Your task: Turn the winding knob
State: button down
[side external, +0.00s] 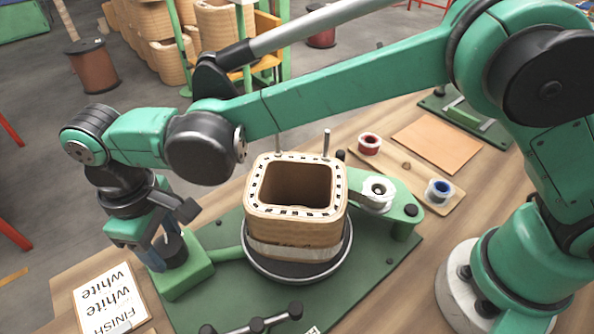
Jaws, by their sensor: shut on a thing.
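The winding knob (172,246) is a dark upright piece on top of a green box (186,279) at the left of the winding fixture. My gripper (165,256) points down over it and is shut on it, with the fingers at its sides. The fingers hide part of the knob, so its turn angle cannot be read. A square wooden coil form (297,227) with a light band near its bottom stands on a round dark turntable (335,262). A green arm links the box to the turntable.
A white spool (377,190) sits on the green plate's right bracket. Red (370,142) and blue (438,190) spools stand on a wooden strip behind. A printed card (108,299) lies at front left. A black handle (265,322) is at the front. Thin posts rise behind the coil form.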

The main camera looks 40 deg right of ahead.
aim_at(167, 242)
jog(key=m, duration=0.5)
jog(key=shift+d, duration=0.1)
jog(key=shift+m, duration=1.7)
jog(key=shift+d+m, duration=0.1)
jog(key=shift+m, duration=0.8)
dwell(1.0)
dwell(0.6)
jog(key=shift+c, duration=1.2)
grip_release()
jog(key=shift+r, duration=2.8)
